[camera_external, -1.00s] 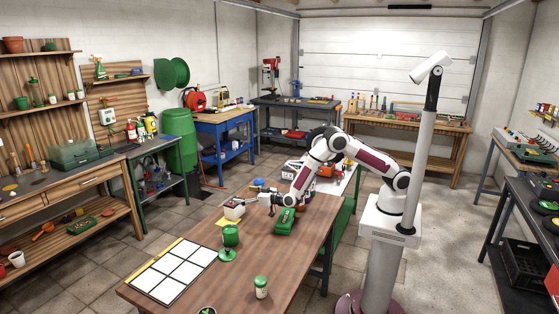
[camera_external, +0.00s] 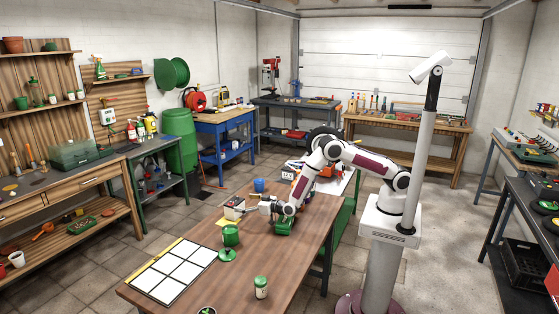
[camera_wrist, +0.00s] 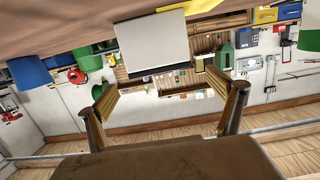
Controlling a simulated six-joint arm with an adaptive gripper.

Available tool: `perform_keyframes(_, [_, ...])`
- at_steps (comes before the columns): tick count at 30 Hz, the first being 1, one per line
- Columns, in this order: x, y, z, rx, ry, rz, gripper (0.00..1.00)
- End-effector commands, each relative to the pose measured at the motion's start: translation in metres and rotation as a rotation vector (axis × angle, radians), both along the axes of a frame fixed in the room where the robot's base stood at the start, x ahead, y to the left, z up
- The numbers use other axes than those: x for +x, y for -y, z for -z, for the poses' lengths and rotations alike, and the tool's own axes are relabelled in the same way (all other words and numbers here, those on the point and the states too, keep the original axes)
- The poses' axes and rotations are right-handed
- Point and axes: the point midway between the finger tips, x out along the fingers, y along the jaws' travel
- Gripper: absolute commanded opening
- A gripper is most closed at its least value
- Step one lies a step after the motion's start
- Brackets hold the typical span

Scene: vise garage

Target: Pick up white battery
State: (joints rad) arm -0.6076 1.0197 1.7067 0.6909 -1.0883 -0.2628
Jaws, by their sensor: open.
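The white battery (camera_external: 234,207) is a white box with a dark top part, at the far left edge of the wooden table. In the wrist view, which looks turned over, the white battery (camera_wrist: 152,42) stands straight ahead of the fingers, with a dark band along one end. My gripper (camera_external: 251,209) is level and low over the table, pointing at the battery from the right. In the wrist view my gripper (camera_wrist: 162,84) is open, one finger on either side of the battery's width. Nothing is held. Whether the fingertips reach the battery's sides I cannot tell.
A blue cup (camera_external: 258,185) stands behind the gripper. A green box (camera_external: 284,226) lies under my wrist. A white-squared panel (camera_external: 172,268) lies at the left.

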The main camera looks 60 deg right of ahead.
Motion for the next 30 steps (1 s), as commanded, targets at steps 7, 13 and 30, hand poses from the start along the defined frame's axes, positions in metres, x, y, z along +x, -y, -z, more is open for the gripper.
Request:
perform_keyframes(7, [0.008, 0.001, 0.011, 0.001, 0.001, 0.002, 0.93])
perform_keyframes(13, [0.027, 0.001, 0.014, 0.001, 0.0, 0.002, 0.93])
perform_keyframes(30, [0.049, 0.0, 0.017, 0.0, 0.0, 0.0, 0.93])
